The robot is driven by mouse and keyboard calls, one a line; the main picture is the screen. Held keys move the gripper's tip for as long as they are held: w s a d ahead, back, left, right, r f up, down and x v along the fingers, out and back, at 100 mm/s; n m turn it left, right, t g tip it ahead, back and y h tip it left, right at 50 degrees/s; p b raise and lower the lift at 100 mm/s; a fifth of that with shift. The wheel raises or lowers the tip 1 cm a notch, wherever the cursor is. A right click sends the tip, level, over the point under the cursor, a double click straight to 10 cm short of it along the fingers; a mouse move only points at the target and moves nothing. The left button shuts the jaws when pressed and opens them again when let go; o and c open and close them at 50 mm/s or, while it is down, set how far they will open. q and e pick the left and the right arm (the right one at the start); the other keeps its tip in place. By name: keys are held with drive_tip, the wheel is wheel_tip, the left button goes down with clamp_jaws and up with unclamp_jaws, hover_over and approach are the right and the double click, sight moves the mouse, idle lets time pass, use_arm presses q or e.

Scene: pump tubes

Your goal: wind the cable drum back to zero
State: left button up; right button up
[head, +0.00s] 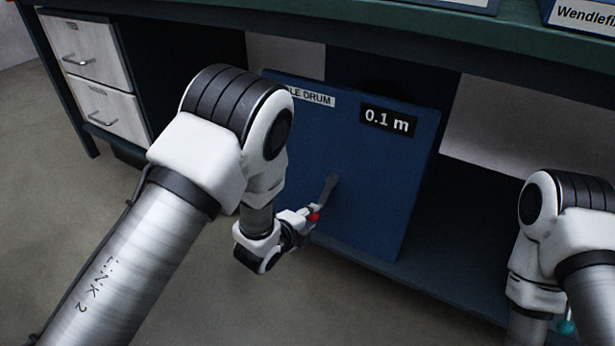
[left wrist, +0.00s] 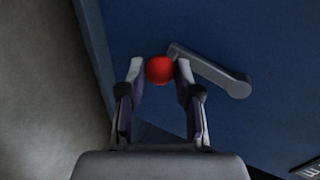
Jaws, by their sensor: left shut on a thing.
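The cable drum's blue housing (head: 360,225) stands under the workbench in the head view, with a partly covered "LE DRUM" label. Its display (head: 388,120) reads 0.1 m. A grey crank arm (head: 329,188) runs from its pivot down and left to a red knob (head: 313,217). My left gripper (head: 309,215) is at the knob. In the left wrist view the red knob (left wrist: 159,70) sits between the two fingertips of my left gripper (left wrist: 159,72), shut on it. The crank arm (left wrist: 212,70) runs right and down from the knob there. My right gripper does not show.
The green-edged workbench (head: 300,28) spans above the housing. A drawer unit (head: 85,75) stands under it at the left. Labelled boxes (head: 585,15) sit on the bench at the top right. The floor (head: 195,285) is clear at lower left.

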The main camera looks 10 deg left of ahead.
use_arm(q)
drive_tip(key=shift+s+d+f, duration=0.25)
drive_tip(key=shift+d+f, duration=0.05)
drive_tip(key=shift+s+d+f, duration=0.15)
drive_tip(key=shift+s+d, duration=0.15)
drive_tip(key=shift+d, duration=0.45)
drive_tip(key=shift+d+r+p, duration=0.2)
drive_tip(key=shift+r+p, duration=0.05)
drive_tip(key=shift+p, duration=0.9)
drive_tip(key=d+p, duration=0.1)
drive_tip(key=p, duration=0.2)
drive_tip(key=shift+s, duration=0.25)
drive_tip(key=shift+f, duration=0.2)
